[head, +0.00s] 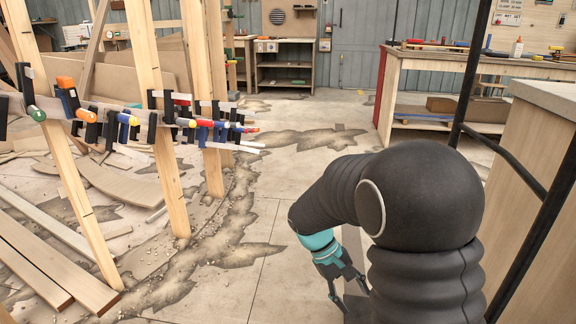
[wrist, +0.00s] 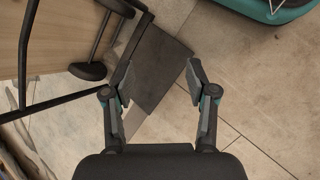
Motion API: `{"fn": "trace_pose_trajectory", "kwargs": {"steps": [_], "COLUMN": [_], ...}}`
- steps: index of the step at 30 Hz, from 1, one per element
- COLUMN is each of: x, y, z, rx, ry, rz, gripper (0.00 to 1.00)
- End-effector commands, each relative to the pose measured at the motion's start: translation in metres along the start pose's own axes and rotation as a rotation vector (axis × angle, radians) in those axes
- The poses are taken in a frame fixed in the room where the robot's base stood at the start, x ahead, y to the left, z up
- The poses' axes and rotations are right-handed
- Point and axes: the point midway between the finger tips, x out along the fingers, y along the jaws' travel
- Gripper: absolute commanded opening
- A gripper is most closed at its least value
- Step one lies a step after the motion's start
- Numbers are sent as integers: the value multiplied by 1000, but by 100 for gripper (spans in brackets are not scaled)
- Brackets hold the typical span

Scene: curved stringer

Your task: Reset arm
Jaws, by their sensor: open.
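My arm in its black sleeve reaches forward and bends down at the right of the head view. My gripper (head: 345,285) hangs low over the concrete floor, below a teal band, partly hidden by the arm. In the wrist view my gripper (wrist: 158,75) has its two fingers spread wide with nothing held between them. A dark flat panel (wrist: 160,65) shows beyond the fingers, with bare floor around it. The curved stringer (head: 140,115), lined with several clamps, is fixed across upright wooden posts (head: 160,130) at the left, well apart from my gripper.
Loose boards (head: 50,260) and rubble lie on the cracked floor at the left. A workbench (head: 470,65) stands at the back right. A wooden cabinet (head: 530,200) and black tube frame (head: 535,225) are close on the right. The middle floor (head: 320,115) is clear.

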Motion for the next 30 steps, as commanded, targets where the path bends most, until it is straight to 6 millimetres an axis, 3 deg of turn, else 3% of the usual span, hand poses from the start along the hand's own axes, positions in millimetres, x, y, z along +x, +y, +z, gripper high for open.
{"fn": "trace_pose_trajectory", "kwargs": {"steps": [3, 12, 24, 30], "x": [-24, -64, -102, -113], "y": [9, 18, 13, 6], "z": [32, 101, 186, 219], "rx": [58, 196, 379, 462], "ry": [90, 312, 625, 773], "rz": [-52, -169, -287, -328], "gripper": [57, 57, 57, 57]}}
